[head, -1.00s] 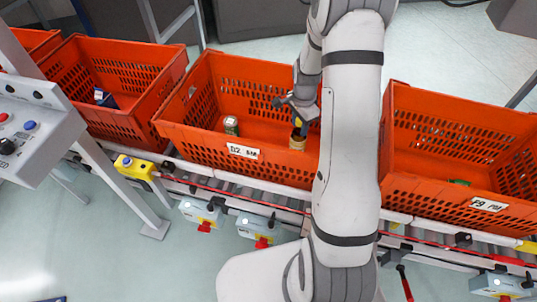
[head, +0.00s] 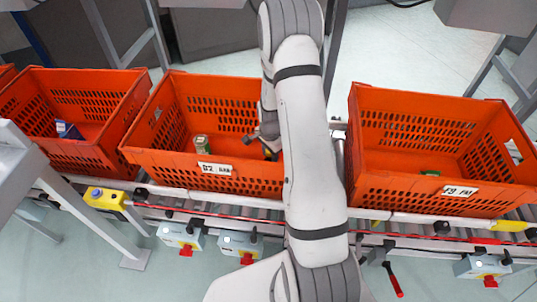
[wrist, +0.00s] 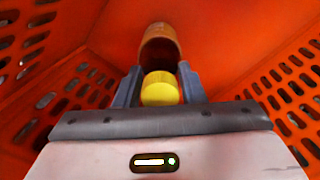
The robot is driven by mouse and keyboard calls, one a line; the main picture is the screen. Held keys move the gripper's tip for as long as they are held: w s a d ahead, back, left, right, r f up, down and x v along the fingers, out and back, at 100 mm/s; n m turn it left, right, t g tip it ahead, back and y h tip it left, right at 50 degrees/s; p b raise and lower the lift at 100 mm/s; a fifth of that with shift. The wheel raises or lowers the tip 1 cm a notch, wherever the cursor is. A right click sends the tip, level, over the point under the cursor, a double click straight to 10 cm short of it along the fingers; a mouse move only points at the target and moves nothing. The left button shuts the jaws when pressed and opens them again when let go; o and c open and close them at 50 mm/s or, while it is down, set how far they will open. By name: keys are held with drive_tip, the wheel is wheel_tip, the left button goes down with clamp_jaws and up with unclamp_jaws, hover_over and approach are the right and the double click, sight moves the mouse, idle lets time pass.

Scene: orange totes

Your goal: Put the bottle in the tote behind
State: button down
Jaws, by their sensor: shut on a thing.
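The bottle, with a yellow cap (wrist: 160,88) and a brown body (wrist: 158,45), is between my gripper's fingers in the wrist view. My gripper (wrist: 158,85) is shut on it near the cap. In the head view my gripper (head: 268,145) is inside the middle orange tote (head: 160,158), near its right part, and my arm hides most of the bottle. Whether the bottle touches the tote floor cannot be told. A right orange tote (head: 400,195) and a left orange tote (head: 60,150) stand on either side.
A small green-topped can (head: 201,143) stands in the middle tote, left of my gripper. A blue box (head: 68,130) lies in the left tote and a green item (head: 430,173) in the right one. The totes stand on a roller conveyor (head: 400,228).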

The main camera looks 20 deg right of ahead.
drive_tip(key=c, duration=0.9)
unclamp_jaws()
wheel_tip(320, 180, up, 12)
drive_tip(key=s+a+r+n+t, duration=0.1)
drive_tip(key=s+a+r+n, duration=0.25)
drive_tip(key=r, duration=0.35)
drive_tip(key=s+a+r+n, duration=0.3)
drive_tip(key=s+r, duration=0.2)
drive_tip(key=r, duration=0.1)
drive_tip(key=s+a+r+n, duration=0.2)
drive_tip(key=s+r+n, duration=0.1)
drive_tip(key=s, duration=0.4)
drive_tip(key=s+a+r+n+t, duration=0.1)
drive_tip(key=s+a+r+n, duration=0.1)
drive_tip(key=s+r+n, duration=0.2)
drive_tip(key=s+n, duration=0.1)
drive_tip(key=s, duration=0.1)
drive_tip(key=shift+s+a+n+p, duration=0.3)
drive_tip(key=shift+s+a+n, duration=0.05)
drive_tip(key=shift+s, duration=0.05)
drive_tip(key=shift+r, duration=0.15)
